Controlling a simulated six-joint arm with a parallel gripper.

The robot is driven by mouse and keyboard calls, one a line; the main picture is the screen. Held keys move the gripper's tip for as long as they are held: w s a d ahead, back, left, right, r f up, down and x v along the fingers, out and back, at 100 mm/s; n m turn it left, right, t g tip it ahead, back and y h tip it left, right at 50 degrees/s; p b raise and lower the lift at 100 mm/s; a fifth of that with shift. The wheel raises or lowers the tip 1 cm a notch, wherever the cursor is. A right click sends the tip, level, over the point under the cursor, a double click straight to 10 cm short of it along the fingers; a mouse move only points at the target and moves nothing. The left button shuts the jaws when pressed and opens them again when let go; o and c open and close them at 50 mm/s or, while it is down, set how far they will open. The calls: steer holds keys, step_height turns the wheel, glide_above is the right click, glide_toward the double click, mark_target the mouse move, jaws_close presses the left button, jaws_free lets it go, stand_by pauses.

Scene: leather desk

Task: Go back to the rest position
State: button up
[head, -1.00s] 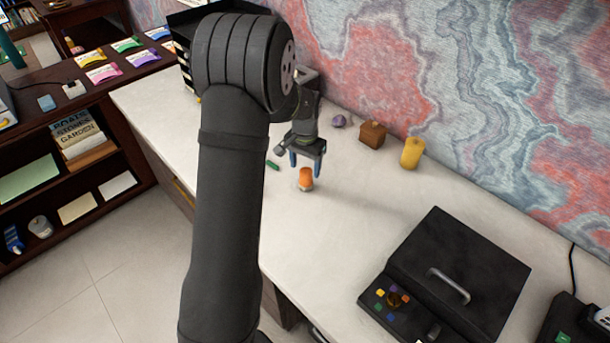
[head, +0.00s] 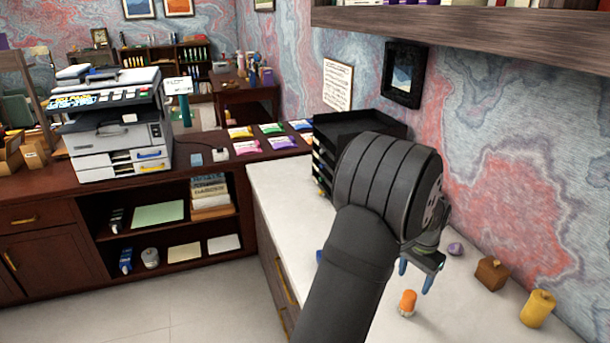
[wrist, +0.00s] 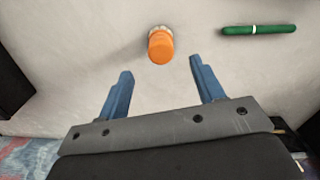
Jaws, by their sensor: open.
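My gripper (head: 416,276) is open and empty above the white desktop, its two blue fingers apart. In the wrist view my gripper (wrist: 160,88) shows nothing between its fingers. A small orange-topped object (head: 407,302) stands on the desktop just in front of the gripper. It also shows in the wrist view (wrist: 160,46), beyond the fingertips and not touched by them. My arm covers part of the desktop in the head view.
A green pen (wrist: 258,30) lies near the orange-topped object. A purple stone (head: 455,249), a brown block (head: 491,274) and a yellow cylinder (head: 537,309) stand along the wall. A black tray stack (head: 345,135) stands at the desk's far end, behind my arm.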

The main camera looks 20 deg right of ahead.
step_height(320, 180, down, 10)
steer(key=shift+f, duration=0.15)
steer(key=shift+r, duration=1.6)
steer(key=o, duration=0.8)
steer(key=shift+o, duration=0.2)
steer(key=s+d+r+m+t+y, duration=0.1)
steer(key=s+d+r+t, duration=0.15)
steer(key=r, duration=0.45)
steer(key=s+d+r+m+t+y, duration=0.1)
steer(key=s+r+m+t, duration=0.1)
steer(key=s+r, duration=0.35)
glide_above(409, 295)
steer(key=s+d, duration=0.2)
steer(key=s, duration=0.1)
steer(key=shift+g, duration=0.25)
step_height(409, 295, down, 8)
steer(key=shift+s+d+r, duration=0.1)
steer(key=shift+r, duration=0.05)
steer(key=v, duration=1)
